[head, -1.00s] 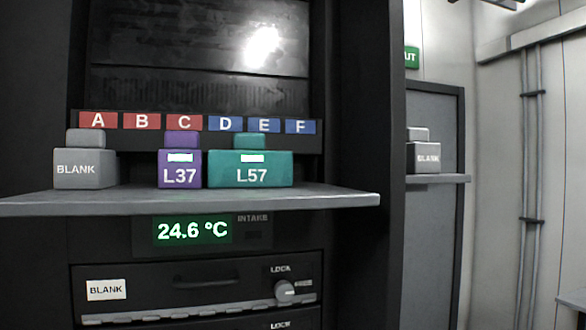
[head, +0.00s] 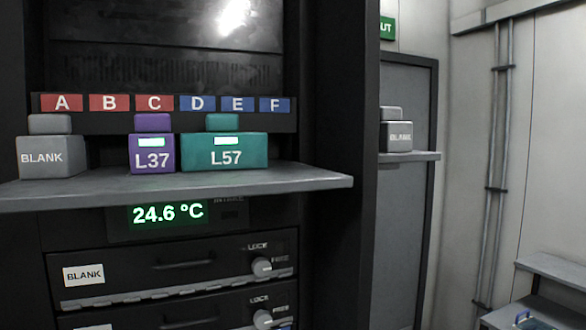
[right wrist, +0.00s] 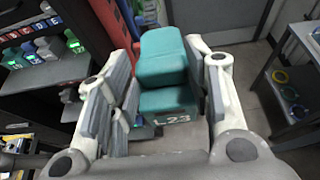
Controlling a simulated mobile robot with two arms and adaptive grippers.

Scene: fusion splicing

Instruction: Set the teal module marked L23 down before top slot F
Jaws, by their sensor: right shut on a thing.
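The teal module marked L23 (right wrist: 166,64) is held between the fingers of my right gripper (right wrist: 163,78) in the right wrist view, its mark facing the camera. Neither of my grippers shows in the head view. The blue label of top slot F (head: 273,104) is at the right end of the label row. The grey shelf (head: 310,178) before it is bare at its right end. A teal module marked L57 (head: 225,158) stands on the shelf before D and E, left of F.
A purple module L37 (head: 152,158) and a grey blank (head: 50,158) stand further left on the shelf. Another blank (head: 397,137) sits on a separate ledge to the right. Drawers (head: 180,258) with knobs lie below. A rack (right wrist: 295,85) with coloured rings is at right in the wrist view.

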